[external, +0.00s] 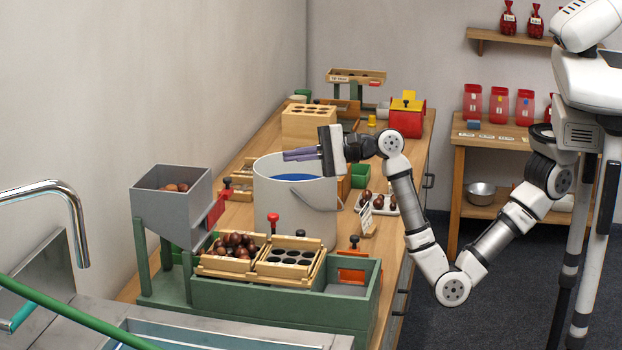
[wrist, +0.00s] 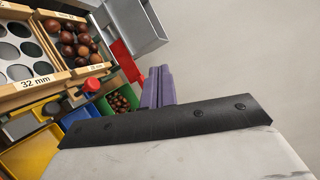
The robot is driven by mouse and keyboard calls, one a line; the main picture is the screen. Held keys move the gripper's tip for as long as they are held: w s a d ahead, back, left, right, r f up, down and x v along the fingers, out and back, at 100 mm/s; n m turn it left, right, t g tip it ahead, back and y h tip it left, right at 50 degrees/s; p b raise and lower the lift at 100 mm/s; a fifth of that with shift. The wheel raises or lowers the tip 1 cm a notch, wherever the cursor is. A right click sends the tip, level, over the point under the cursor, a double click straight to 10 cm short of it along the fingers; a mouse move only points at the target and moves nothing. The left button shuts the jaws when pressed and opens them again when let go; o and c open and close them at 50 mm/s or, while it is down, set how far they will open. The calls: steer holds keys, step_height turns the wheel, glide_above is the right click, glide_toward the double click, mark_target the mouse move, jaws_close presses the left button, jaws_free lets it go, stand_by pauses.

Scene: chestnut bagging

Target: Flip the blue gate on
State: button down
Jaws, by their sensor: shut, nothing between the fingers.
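My gripper (external: 287,155) has purple fingers, pressed together and empty. In the external view it points left above the big white bucket (external: 265,205), which has blue inside. The fingers also show in the wrist view (wrist: 158,88). I cannot make out a blue gate for certain in either view. In the wrist view a blue tray or panel (wrist: 80,117) lies left of the fingers, partly covered by the sizing frame. A red gate (wrist: 125,62) sits at the mouth of the grey hopper (wrist: 134,22); both also show in the external view, hopper (external: 170,196) and red gate (external: 215,210).
A green stand (external: 240,304) carries wooden sizing trays with chestnuts and red and black knobs. In the wrist view a yellow bin (wrist: 30,158) and a green bin (wrist: 104,104) lie below the trays. A wooden block with holes (external: 300,127) and a red-yellow box (external: 406,122) stand behind the bucket.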

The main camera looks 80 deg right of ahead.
steer(key=d+f+m+g, duration=0.3)
steer(key=f+m+g, duration=0.1)
steer(key=f, duration=0.4)
steer(key=d+f+m+g+y, duration=0.1)
steer(key=d+f+m+g, duration=0.2)
steer(key=f, duration=0.6)
steer(key=d+m, duration=0.1)
steer(key=m, duration=0.1)
steer(key=shift+s+f+m+g, duration=0.2)
steer(key=shift+s+m+g, duration=0.05)
steer(key=shift+m+g, duration=0.15)
steer(key=w+a+f+p, duration=0.2)
steer(key=w+a+f, duration=0.1)
steer(key=w+a, duration=0.5)
steer(key=shift+r, duration=0.1)
